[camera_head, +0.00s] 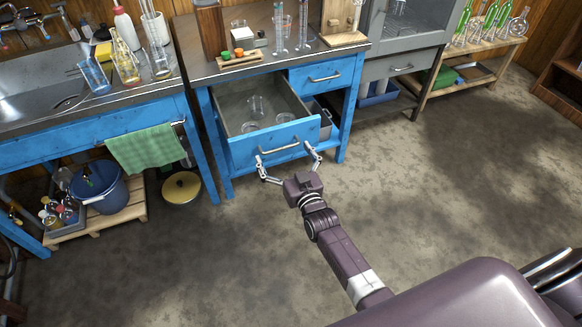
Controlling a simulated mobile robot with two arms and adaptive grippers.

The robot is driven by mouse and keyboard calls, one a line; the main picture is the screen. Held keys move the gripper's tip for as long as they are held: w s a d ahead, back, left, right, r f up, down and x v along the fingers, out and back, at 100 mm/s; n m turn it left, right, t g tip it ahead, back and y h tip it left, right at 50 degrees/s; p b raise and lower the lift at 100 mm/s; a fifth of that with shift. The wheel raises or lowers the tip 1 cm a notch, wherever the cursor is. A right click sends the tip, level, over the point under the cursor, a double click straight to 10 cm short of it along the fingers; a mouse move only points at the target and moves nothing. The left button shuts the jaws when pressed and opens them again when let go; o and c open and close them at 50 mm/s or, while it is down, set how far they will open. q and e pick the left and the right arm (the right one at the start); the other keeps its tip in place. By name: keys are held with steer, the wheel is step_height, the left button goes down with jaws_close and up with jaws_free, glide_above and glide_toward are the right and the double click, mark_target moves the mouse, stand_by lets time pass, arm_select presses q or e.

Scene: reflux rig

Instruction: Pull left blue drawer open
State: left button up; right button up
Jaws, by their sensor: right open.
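The left blue drawer (246,153) is pulled well out of the blue workbench, and its grey inside shows with several clear glass vessels in it. Its metal bar handle (279,147) runs across the middle of the blue front. My right gripper (288,160) is in front of the drawer with its two fingers spread wide. One fingertip is near each end of the handle. The fingers are not closed on the handle, and I cannot tell whether they touch it. My left gripper is not in view.
A second blue drawer (325,77) to the right is shut. A sink bench (100,105) with a green towel (147,149) stands at left. A blue bucket (98,187) and a round yellow-topped item (182,189) are on the left. The floor (440,190) at right is clear.

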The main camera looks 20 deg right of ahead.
steer(key=s, duration=1)
steer(key=shift+s+d, duration=0.15)
